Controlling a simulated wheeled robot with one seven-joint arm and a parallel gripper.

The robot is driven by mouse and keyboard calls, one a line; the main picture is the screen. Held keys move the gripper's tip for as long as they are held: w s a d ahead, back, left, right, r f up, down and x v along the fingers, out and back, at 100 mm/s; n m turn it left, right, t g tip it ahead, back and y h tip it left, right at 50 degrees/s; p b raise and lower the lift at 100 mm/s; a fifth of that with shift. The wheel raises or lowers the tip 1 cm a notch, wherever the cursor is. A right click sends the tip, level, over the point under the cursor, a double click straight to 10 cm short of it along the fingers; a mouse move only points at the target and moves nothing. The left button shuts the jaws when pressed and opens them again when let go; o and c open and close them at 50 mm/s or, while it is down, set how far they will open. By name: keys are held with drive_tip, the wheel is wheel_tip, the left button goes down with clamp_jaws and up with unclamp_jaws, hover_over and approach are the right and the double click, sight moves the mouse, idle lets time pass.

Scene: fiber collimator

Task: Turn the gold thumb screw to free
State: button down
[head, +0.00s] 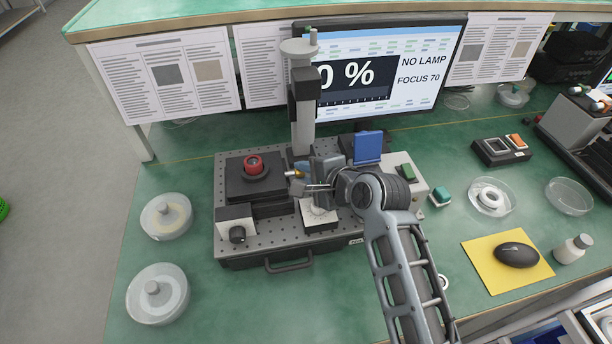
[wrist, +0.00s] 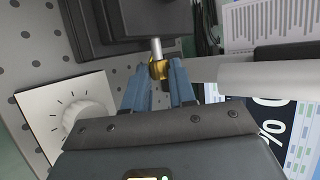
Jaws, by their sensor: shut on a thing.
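The gold thumb screw (wrist: 158,69) shows in the wrist view at the fingertips, with a short silver shaft above it. In the head view it is a small gold spot (head: 292,174) beside the post. My gripper (wrist: 159,78) has its two blue fingers on either side of the gold screw and is shut on it. In the head view my gripper (head: 303,178) reaches in from the right at the post; the fingertips are small and partly hidden there.
A perforated base plate (head: 226,185) carries a black block with a red-ringed part (head: 253,165), a vertical post (head: 303,125) and a white dial (wrist: 85,115). A monitor (head: 425,65) behind reads "0 %", "NO LAMP" and "FOCUS 70". Glass dishes (head: 158,292) stand at left.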

drive_tip(key=c, duration=0.9)
unclamp_jaws()
drive_tip(key=shift+v, duration=3.9)
